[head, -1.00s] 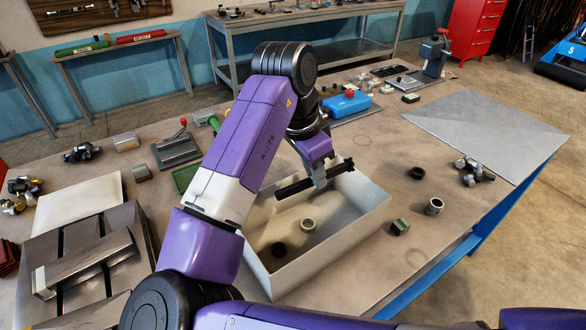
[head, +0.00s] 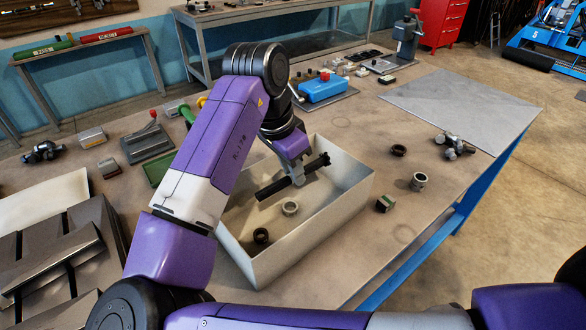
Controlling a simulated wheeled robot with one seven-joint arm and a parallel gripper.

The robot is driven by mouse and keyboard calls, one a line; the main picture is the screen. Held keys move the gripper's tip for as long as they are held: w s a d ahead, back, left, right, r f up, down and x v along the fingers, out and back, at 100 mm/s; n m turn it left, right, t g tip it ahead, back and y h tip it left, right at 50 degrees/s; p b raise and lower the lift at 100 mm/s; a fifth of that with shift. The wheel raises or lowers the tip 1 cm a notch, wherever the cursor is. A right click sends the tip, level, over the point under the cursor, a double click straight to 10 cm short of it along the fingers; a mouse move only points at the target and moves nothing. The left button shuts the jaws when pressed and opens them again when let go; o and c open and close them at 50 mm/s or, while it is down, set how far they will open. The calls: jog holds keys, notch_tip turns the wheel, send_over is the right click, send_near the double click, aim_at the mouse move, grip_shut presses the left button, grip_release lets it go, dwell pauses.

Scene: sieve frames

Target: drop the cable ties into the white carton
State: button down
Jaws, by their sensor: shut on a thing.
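The white carton (head: 312,238) stands open on the table, right of my forearm. My gripper (head: 297,178) is over the carton's opening, pointing down, and is shut on a long thin black bundle, the cable ties (head: 273,189). The bundle lies crosswise in the jaws, sticking out on both sides, its right end higher in the picture. It appears at or just below rim height, above the carton floor. A pale ring (head: 290,208) and a black ring (head: 261,236) lie on the carton floor. My arm hides part of the carton's left side.
Right of the carton lie a black ring (head: 399,150), a metal ring (head: 418,181) and a small green-topped block (head: 384,204). A blue box (head: 323,88) stands behind. A grey sheet (head: 465,105) covers the far right corner. Metal blocks (head: 55,265) lie at left.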

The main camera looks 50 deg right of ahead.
aim_at(285, 178)
jog(key=c, duration=1.2)
grip_release()
jog(key=shift+c, duration=0.2)
jog(key=shift+b+v, duration=0.3)
jog(key=shift+v, duration=3.65)
